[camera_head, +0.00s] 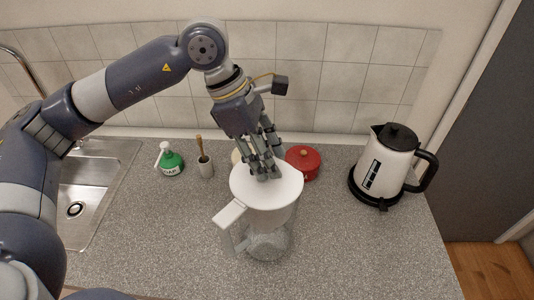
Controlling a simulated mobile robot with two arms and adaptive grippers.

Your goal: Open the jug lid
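A clear jug (268,243) with a white lid (278,196) stands on the grey speckled counter near the middle of the view. The lid covers the top of the jug, and its white handle part (230,214) points to the lower left. My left gripper (266,172) comes down from above, with its fingertips at the far edge of the lid. They look close to or touching the lid; I cannot tell which. The fingers seem close together, but whether they hold anything is unclear. My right gripper is not in view.
A red pot (303,162) stands just behind the jug, close to my fingers. A kettle (386,165) is at the right. A green soap bottle (171,162) and a utensil cup (205,167) stand left, by the sink (84,207). The front right counter is clear.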

